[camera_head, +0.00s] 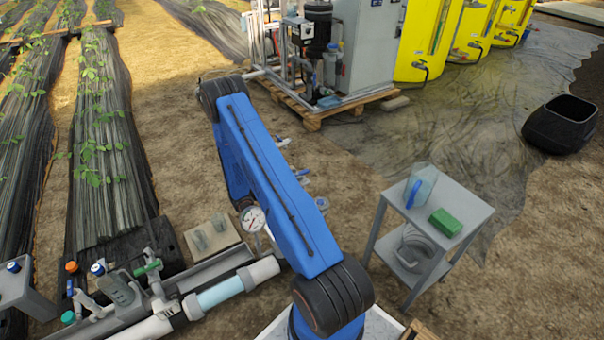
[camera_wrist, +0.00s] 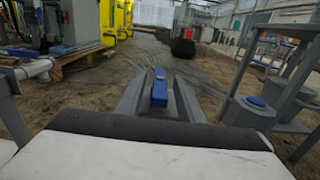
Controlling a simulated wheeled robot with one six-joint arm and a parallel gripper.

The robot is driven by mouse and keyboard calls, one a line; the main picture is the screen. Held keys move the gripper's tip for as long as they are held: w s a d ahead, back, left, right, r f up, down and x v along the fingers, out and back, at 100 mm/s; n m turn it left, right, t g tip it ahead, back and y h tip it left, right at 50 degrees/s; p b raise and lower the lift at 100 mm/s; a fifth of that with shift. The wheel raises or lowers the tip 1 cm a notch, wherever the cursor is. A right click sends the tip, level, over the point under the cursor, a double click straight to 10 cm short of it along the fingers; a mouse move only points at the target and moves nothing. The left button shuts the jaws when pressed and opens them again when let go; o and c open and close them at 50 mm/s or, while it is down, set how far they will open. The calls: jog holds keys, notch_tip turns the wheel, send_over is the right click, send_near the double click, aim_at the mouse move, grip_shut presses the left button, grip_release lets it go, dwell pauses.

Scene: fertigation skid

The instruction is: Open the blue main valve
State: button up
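In the wrist view, a blue handle (camera_wrist: 160,88) stands upright between the two grey fingers of my gripper (camera_wrist: 160,96). It looks like the blue main valve's handle, but the valve body below it is hidden. The fingers stand apart, one on each side of the handle, with a narrow gap showing beside it. I cannot tell whether either finger touches it. In the head view, my blue arm covers the gripper and this handle. Small blue-and-white handles (camera_head: 303,173) show just right of the arm.
White pipework (camera_head: 262,270) with a gauge (camera_head: 253,219) lies left of my arm. A skid on a pallet (camera_head: 330,112) and yellow tanks (camera_head: 425,40) stand behind.

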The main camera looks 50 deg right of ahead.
aim_at(302, 172)
jog(key=shift+x, duration=2.5)
jog(key=shift+c, duration=0.3)
grip_shut()
